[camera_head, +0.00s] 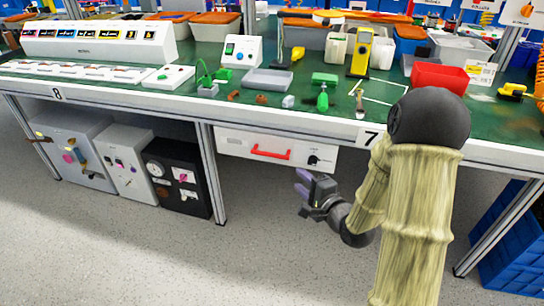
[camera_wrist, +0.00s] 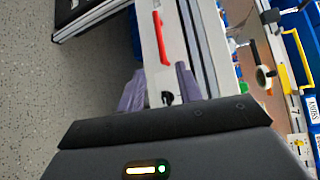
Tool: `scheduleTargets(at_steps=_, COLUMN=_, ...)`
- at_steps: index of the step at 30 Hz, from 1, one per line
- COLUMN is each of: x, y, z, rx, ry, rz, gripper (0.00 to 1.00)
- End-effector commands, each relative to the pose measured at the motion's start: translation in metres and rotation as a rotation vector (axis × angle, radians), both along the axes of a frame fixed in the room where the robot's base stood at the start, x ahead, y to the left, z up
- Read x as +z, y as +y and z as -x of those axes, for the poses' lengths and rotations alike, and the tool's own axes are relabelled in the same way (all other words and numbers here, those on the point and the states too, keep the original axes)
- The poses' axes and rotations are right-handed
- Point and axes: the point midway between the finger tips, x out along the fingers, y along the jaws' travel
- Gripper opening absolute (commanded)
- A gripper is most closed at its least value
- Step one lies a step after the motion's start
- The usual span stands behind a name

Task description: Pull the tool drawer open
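The tool drawer (camera_head: 235,149) is a white box front under the green workbench, with a red handle (camera_head: 270,153) and a small black rotary knob (camera_head: 313,160) at its right end. It looks shut. My gripper (camera_head: 303,186) is in front of and below the drawer's right end, apart from the handle. In the wrist view the two purple fingers (camera_wrist: 160,88) are spread with nothing between them. The white drawer front shows beyond them, with the red handle (camera_wrist: 160,40) farther off and the black knob (camera_wrist: 167,97) near the fingertips.
The green benchtop (camera_head: 230,108) carries tools, a red bin (camera_head: 440,77) and boxes. A bench leg (camera_head: 212,170) stands left of the drawer, beside a black cabinet (camera_head: 177,178). Blue crates (camera_head: 515,250) stand at the right. The grey floor before the drawer is clear.

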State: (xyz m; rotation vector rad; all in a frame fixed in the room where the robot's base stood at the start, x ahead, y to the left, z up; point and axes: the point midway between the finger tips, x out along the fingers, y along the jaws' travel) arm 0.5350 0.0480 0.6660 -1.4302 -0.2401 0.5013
Motion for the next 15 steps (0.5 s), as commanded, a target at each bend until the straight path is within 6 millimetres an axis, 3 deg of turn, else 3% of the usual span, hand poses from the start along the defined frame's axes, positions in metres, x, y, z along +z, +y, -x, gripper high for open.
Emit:
scheduleTargets(at_steps=5, x=-0.004, y=0.009, z=-0.016, rx=0.002, ry=-0.002, rz=0.002, gripper=0.35)
scheduleTargets(at_steps=15, x=-0.013, y=0.037, z=-0.068, rx=0.002, ry=-0.002, rz=0.001, gripper=0.35)
